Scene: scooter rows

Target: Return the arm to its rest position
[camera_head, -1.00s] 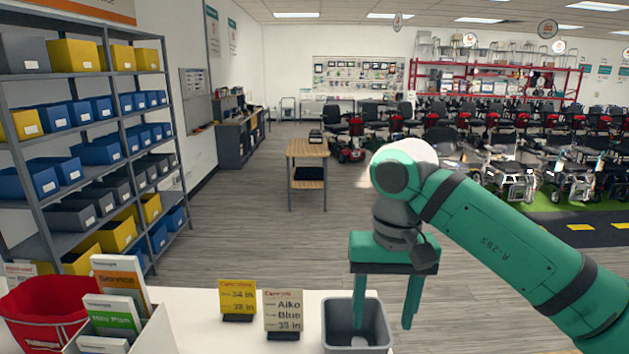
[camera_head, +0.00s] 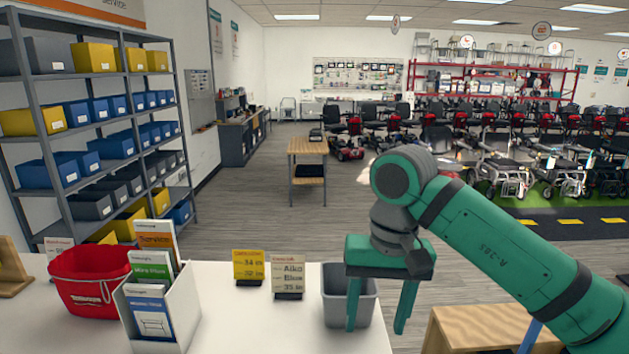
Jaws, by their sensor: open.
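My green arm (camera_head: 510,250) reaches in from the lower right. My gripper (camera_head: 376,328) points down with its two fingers spread apart and nothing between them. In the picture, its left finger overlaps the grey bin (camera_head: 335,300) on the white counter (camera_head: 235,330). The right finger shows just right of the bin, over the counter's right edge. I cannot tell how far the fingers are from the bin, or whether the left one is inside it or in front of it.
A red bucket (camera_head: 90,285), a leaflet holder (camera_head: 180,310), a yellow sign (camera_head: 248,265) and a beige sign (camera_head: 288,275) stand on the counter. A wooden table (camera_head: 480,325) is at lower right. Shelving (camera_head: 35,100) lines the left. Open floor (camera_head: 250,220) lies beyond.

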